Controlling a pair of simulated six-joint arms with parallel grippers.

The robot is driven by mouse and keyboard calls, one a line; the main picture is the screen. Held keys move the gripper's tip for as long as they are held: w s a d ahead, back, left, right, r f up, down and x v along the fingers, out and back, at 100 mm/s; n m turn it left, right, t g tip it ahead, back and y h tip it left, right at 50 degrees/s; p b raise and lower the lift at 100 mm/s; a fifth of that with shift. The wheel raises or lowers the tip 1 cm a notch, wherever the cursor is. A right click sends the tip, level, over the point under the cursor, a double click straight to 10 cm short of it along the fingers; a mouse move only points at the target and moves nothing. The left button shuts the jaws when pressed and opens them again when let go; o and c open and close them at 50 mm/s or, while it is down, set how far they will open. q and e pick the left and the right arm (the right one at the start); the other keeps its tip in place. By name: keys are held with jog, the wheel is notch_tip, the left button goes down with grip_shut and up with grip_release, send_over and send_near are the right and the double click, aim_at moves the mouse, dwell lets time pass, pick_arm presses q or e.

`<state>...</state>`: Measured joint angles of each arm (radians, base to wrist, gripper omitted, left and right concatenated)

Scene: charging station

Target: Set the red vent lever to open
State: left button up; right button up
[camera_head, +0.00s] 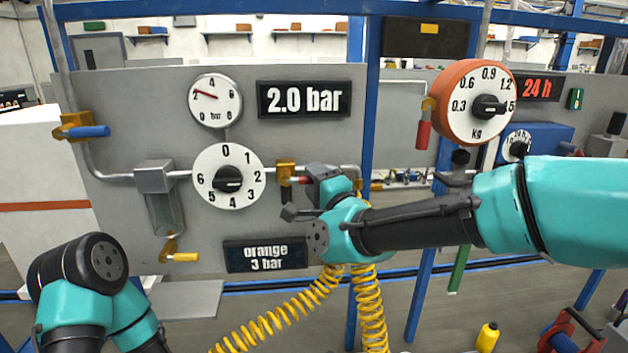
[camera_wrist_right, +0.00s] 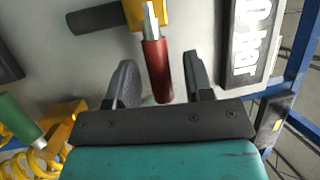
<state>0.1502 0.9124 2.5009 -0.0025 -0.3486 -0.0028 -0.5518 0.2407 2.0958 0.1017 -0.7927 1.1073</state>
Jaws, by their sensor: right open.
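A brass valve (camera_head: 285,173) on the panel pipe carries a red lever (camera_head: 303,180), which lies roughly level and points right in the head view. In the wrist view the red lever (camera_wrist_right: 157,68) hangs from a bright metal stem on the yellow valve body (camera_wrist_right: 176,14). My right gripper (camera_head: 314,182) is open at this lever. In the wrist view its two fingers (camera_wrist_right: 159,66) stand on either side of the lever, with gaps visible. My left arm shows at the bottom left, but its gripper is out of view.
A blue lever (camera_head: 88,131) and a yellow lever (camera_head: 185,257) are at the left. A display (camera_head: 304,98) reads 2.0 bar. Yellow coiled hoses (camera_head: 370,310) hang below my right arm.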

jog(key=shift+w+a, duration=0.15)
jog(key=shift+w, duration=0.2)
jog(key=shift+c, duration=0.3)
grip_shut()
